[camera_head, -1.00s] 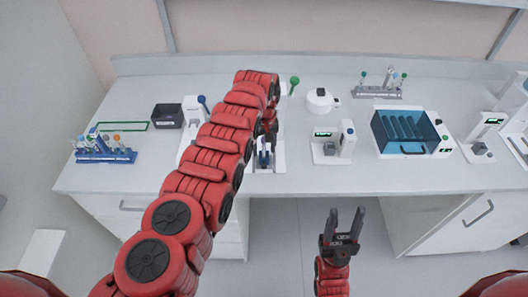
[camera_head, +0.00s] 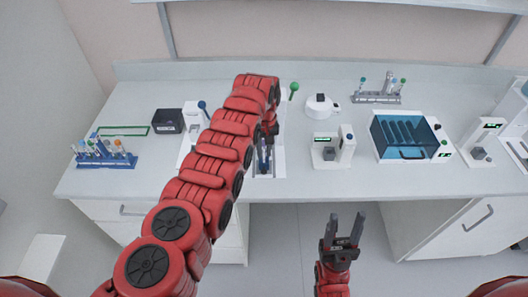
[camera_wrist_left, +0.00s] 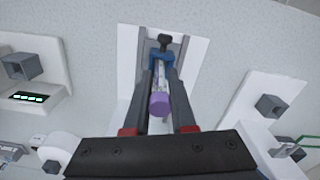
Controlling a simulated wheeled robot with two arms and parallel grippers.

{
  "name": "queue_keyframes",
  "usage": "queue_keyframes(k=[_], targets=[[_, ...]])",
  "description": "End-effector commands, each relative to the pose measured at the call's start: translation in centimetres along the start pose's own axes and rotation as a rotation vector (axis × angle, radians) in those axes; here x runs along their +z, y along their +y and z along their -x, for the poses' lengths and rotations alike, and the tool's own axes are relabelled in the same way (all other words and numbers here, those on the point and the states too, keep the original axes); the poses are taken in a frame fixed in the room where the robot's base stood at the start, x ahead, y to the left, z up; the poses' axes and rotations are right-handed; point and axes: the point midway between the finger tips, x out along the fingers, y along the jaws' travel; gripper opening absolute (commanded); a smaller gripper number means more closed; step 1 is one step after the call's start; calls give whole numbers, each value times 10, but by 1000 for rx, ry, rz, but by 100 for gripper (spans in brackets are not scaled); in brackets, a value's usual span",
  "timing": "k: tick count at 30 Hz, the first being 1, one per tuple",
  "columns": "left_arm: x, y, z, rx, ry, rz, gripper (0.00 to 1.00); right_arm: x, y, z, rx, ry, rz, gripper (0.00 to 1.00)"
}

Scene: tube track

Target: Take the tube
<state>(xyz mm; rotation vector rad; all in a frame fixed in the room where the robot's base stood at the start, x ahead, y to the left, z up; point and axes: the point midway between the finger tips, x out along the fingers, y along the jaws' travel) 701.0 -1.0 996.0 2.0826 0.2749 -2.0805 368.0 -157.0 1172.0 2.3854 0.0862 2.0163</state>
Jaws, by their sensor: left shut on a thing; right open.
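A tube with a purple cap (camera_wrist_left: 159,104) lies between the fingers of my left gripper in the left wrist view. My left gripper (camera_wrist_left: 161,76) is shut on it, with a dark finger on each side. The tube's far end meets a blue part (camera_wrist_left: 161,58) of a white device (camera_wrist_left: 190,47); I cannot tell whether it is still seated there. In the head view my left gripper (camera_head: 264,158) is over this device, and the arm hides part of it. My right gripper (camera_head: 343,230) is open and empty, in front of the bench edge.
A blue rack (camera_head: 105,160) with several tubes stands at the bench's left, near a black box (camera_head: 168,121). A small white device (camera_head: 333,150), a blue-lidded machine (camera_head: 402,135) and a grey tube rack (camera_head: 376,98) stand to the right. The front bench strip (camera_head: 320,185) is clear.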

Motion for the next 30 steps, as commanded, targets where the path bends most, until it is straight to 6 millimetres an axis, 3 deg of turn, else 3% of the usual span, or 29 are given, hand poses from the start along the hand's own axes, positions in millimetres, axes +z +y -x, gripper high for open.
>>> queue_keyframes(k=[5,12,18,30], targets=[[0,-1,18,1,0,1,0,-2,0,-9,0,0,0,50],[-1,0,55,3,5,1,0,3,-1,18,0,0,0,50],[0,0,82,1,1,1,0,4,-1,26,0,0,0,50],[0,-1,90,-1,-2,1,0,5,-1,27,0,0,0,50]])
